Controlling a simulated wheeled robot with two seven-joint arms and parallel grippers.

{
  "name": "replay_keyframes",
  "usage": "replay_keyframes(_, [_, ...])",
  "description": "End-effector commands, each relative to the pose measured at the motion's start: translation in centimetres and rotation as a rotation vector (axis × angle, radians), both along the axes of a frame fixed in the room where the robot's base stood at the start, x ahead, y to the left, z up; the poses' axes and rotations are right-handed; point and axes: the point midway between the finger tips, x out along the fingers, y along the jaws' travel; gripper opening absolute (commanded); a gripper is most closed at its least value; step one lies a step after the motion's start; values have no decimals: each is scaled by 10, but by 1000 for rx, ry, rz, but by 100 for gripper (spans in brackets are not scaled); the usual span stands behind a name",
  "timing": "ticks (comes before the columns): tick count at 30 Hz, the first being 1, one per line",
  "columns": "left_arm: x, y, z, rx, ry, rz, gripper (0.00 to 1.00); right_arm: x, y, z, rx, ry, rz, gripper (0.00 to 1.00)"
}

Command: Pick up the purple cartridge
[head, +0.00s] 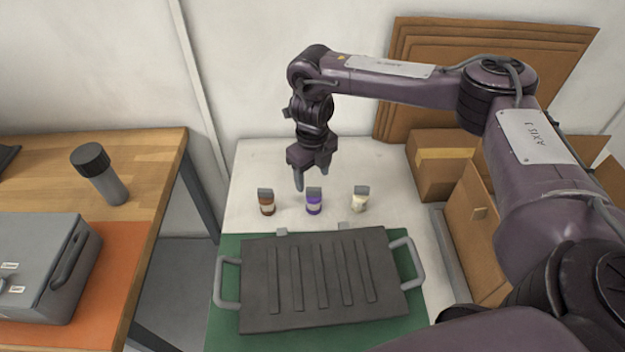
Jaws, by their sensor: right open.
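The purple cartridge (314,205) stands upright on the white table, in the middle of a row of three, with a grey cap on top. A brown cartridge (267,207) stands to its left and a cream cartridge (360,204) to its right. My right gripper (312,184) is open and empty, pointing down above and slightly behind the row. Its fingers appear just above and to the left of the purple cartridge's cap, apart from it as far as I can tell. My left gripper is not in view.
A dark ribbed plate with grey handles (270,290) lies on a green mat (230,246) in front of the cartridges. Cardboard boxes (440,170) stand at the right. A wooden table (140,160) at the left holds a dark-capped cylinder (105,180) and a grey case (40,265).

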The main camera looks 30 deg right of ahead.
Motion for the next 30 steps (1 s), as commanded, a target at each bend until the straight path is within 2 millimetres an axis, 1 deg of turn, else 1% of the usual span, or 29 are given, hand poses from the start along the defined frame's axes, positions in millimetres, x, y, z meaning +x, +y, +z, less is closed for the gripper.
replay_keyframes(1, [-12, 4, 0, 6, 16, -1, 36, -1, 0, -3, -1, 3, 0, 61])
replay_keyframes(3, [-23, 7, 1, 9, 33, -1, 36, -1, 0, -9, -1, 5, 0, 61])
replay_keyframes(6, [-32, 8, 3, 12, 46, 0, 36, -2, 0, -20, -1, 5, 0, 61])
replay_keyframes(8, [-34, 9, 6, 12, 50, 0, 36, -2, 0, -26, -1, 4, 0, 61])
replay_keyframes(11, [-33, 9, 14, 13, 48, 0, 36, -4, 0, -37, -2, 5, 1, 61])
replay_keyframes(14, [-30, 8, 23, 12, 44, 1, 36, -7, -1, -53, -3, 4, 0, 61])
replay_keyframes(15, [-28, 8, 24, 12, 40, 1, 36, -7, 0, -60, -2, 5, 0, 61])
replay_keyframes(18, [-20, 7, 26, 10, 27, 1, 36, -6, 0, -72, -2, 4, -1, 61])
replay_keyframes(22, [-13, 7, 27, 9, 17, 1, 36, -6, -1, -78, -1, 2, -1, 61])
replay_keyframes(27, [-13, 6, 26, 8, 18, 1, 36, -5, -1, -78, -1, 1, -1, 61])
replay_keyframes(30, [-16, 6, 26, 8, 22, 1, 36, -6, -1, -78, -1, 2, -1, 48])
